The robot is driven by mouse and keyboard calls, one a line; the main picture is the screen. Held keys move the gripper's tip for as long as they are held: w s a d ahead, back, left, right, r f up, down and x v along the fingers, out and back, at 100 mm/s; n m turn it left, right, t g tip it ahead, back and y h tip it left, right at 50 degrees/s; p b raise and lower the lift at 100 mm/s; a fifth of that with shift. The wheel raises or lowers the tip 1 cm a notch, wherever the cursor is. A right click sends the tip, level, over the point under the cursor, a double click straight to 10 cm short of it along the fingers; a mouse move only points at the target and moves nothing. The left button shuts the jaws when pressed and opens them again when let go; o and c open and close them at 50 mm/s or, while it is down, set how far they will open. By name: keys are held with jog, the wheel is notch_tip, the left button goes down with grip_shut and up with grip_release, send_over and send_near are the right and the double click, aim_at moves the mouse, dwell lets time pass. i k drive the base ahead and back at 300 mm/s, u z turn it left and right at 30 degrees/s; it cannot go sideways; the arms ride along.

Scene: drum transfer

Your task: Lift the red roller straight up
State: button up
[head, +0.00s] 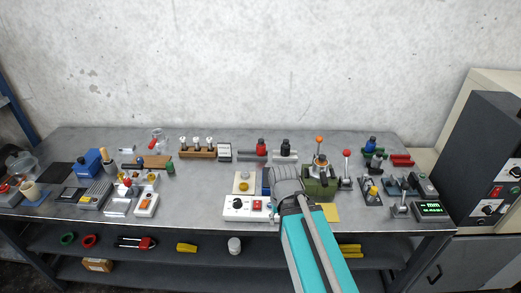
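No red thing shows clearly as a roller at this size. A small red cylinder (153,144) leans by a clear glass vessel at the left middle of the bench. A red upright piece (261,146) stands on a dark grey base at the back middle. A red block (402,160) lies at the back right. My gripper (279,187) is low over the bench's front middle, beside an olive-green machine (322,186) and a dark blue block. It is apart from all three red things. Its fingertips are too small and hidden to read.
The grey workbench (207,185) is crowded left and right, with some bare surface left of centre. A white control box (240,208) is at the front edge. Orange and red ball-topped levers (346,154) stand up near my gripper. A dark cabinet (488,150) stands at right.

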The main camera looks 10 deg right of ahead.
aim_at(260, 147)
jog(key=z, duration=0.1)
jog(key=i, duration=1)
jog(key=u, duration=0.05)
